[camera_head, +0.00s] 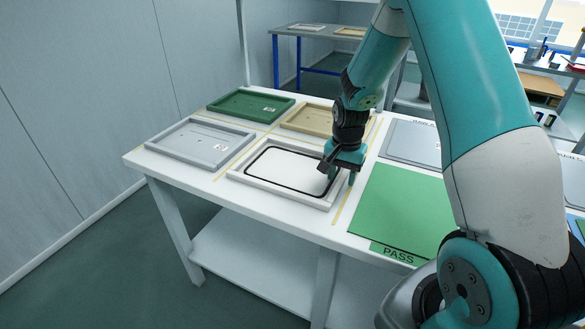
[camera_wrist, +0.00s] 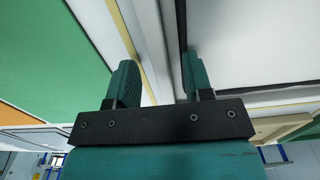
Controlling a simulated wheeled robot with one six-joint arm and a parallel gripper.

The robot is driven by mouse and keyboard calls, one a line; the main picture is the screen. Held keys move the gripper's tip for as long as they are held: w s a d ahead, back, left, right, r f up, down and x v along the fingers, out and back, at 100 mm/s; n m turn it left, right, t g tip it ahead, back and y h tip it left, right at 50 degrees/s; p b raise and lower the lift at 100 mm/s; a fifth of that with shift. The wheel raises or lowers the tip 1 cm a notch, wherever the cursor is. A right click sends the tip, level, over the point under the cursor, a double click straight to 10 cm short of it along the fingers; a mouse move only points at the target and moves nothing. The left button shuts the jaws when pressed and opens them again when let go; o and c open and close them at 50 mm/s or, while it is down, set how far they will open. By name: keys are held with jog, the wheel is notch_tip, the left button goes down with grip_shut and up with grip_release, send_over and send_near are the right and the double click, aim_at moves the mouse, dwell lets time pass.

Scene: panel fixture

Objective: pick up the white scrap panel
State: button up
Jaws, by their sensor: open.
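The white panel (camera_head: 285,167) with a black line around its border sits in a white raised-rim frame in the middle of the table. It also fills the upper right of the wrist view (camera_wrist: 250,40). My gripper (camera_head: 342,176) is open and points down at the right edge of this frame. In the wrist view my gripper (camera_wrist: 158,68) has its two fingers apart, with the frame's rim between them. One finger is on the panel side by the black line, the other outside the rim. I cannot tell whether either finger touches.
A grey tray (camera_head: 202,146), a green tray (camera_head: 250,106) and a tan tray (camera_head: 308,121) stand around the white frame. A flat green PASS area (camera_head: 400,212) lies to the right, with a grey panel (camera_head: 412,144) behind it. Yellow lines divide the tabletop.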

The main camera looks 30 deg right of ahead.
jog(key=shift+f, duration=0.45)
jog(key=shift+c, duration=0.5)
grip_shut()
jog(key=shift+w+r, duration=0.1)
jog(key=shift+r, duration=0.05)
